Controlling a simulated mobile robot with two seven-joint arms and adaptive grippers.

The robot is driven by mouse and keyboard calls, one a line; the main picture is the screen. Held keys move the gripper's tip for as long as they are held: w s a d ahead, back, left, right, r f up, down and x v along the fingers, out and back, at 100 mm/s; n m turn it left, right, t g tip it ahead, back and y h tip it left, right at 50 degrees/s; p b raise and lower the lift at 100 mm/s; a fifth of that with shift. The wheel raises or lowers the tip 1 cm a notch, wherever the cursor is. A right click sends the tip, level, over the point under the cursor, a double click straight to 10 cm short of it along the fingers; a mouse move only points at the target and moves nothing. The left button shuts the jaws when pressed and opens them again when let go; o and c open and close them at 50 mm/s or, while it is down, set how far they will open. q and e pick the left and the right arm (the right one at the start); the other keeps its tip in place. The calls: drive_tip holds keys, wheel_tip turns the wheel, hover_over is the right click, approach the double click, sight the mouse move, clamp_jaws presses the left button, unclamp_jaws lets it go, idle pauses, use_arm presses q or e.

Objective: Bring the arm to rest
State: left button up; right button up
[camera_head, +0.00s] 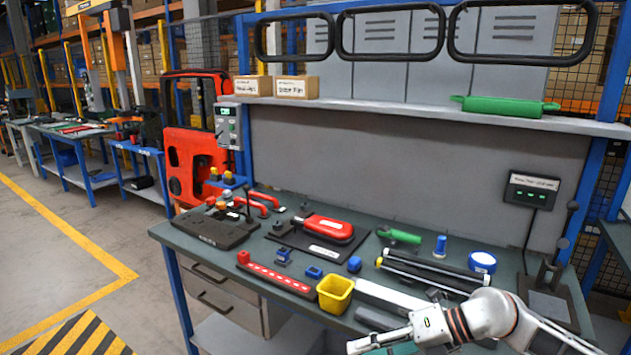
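My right arm comes in from the lower right, over the front right part of the workbench (260,215). My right gripper (362,343) is at the bottom edge of the view and points left, in front of the bench's front edge or over it; I cannot tell which. Its fingers are small and partly cut off, so I cannot see whether they are open or shut. A bit of green shows just beside it. My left gripper is not in view.
A yellow bin (335,294), a white bar (391,297) and black rods (432,273) lie close to my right arm. A red-handled piece (327,227) is on a black plate behind. A shelf (440,112) spans the back. Floor on the left is clear.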

drive_tip(key=s+a+r+m+t+y, duration=0.3)
drive_tip(key=s+a+m+y, duration=0.15)
drive_tip(key=a+y, duration=0.2)
drive_tip(key=s+d+f+m+t+h, duration=0.1)
drive_tip(key=d+f+m+t+h, duration=0.5)
drive_tip(key=m, duration=0.5)
drive_tip(key=d+f+m+t+h, duration=0.45)
drive_tip(key=f+m, duration=0.25)
drive_tip(key=m, duration=0.4)
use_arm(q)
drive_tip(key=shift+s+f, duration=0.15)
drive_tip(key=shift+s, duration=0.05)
use_arm(e)
drive_tip(key=s+d+f+m+g+h, duration=0.2)
drive_tip(key=s+f+m, duration=0.1)
drive_tip(key=s+f, duration=0.3)
drive_tip(key=s+d+f+m+g+h, duration=0.2)
drive_tip(key=s+d+f+m, duration=0.1)
drive_tip(key=s+f, duration=0.4)
wheel_tip(320, 180, down, 2)
drive_tip(key=shift+s+d+f+m+g+h, duration=0.15)
drive_tip(key=shift+d+f+m+g+h, duration=0.05)
drive_tip(key=shift+d+m+g+h, duration=0.2)
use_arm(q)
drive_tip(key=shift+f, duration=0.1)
use_arm(e)
drive_tip(key=shift+a, duration=0.1)
